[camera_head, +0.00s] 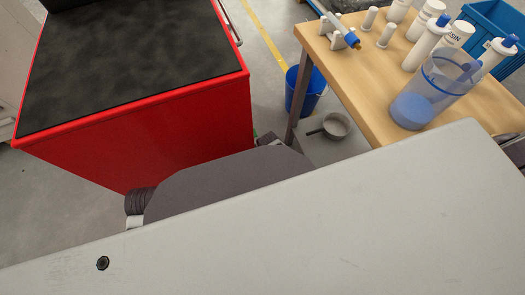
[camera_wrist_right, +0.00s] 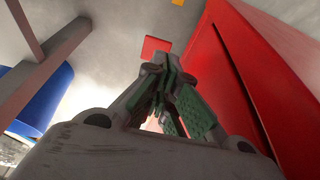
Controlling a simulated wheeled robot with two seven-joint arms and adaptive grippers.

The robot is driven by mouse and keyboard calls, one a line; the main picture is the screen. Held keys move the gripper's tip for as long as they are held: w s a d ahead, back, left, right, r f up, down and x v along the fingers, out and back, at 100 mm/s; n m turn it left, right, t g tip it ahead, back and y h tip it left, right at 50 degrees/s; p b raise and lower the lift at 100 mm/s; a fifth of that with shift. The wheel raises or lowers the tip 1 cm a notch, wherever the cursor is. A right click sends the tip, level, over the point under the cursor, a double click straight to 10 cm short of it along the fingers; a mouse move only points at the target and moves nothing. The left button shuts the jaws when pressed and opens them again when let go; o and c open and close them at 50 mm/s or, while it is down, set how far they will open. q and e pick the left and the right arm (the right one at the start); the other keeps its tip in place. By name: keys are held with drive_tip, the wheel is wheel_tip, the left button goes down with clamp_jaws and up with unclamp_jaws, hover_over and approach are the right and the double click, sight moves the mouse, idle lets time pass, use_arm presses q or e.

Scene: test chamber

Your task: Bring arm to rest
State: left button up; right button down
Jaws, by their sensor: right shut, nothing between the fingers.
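My right gripper (camera_wrist_right: 160,60) shows in the right wrist view, its green-padded fingers closed together with nothing between them. It is low above the grey floor, between the red cabinet (camera_wrist_right: 255,85) on the right and a table leg (camera_wrist_right: 45,70) on the left. In the head view most of the right arm is hidden behind large grey and dark parts in the foreground. My left gripper is not in either view.
In the head view the red cabinet (camera_head: 150,140) with a dark top stands at left. A wooden table (camera_head: 360,85) at right holds white bottles, a clear jug (camera_head: 440,90) with blue contents and a blue-tipped tube. A blue bucket (camera_head: 305,90) and a grey pan (camera_head: 337,126) are below.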

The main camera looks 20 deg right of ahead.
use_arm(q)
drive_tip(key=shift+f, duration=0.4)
use_arm(e)
drive_tip(key=shift+r, duration=0.2)
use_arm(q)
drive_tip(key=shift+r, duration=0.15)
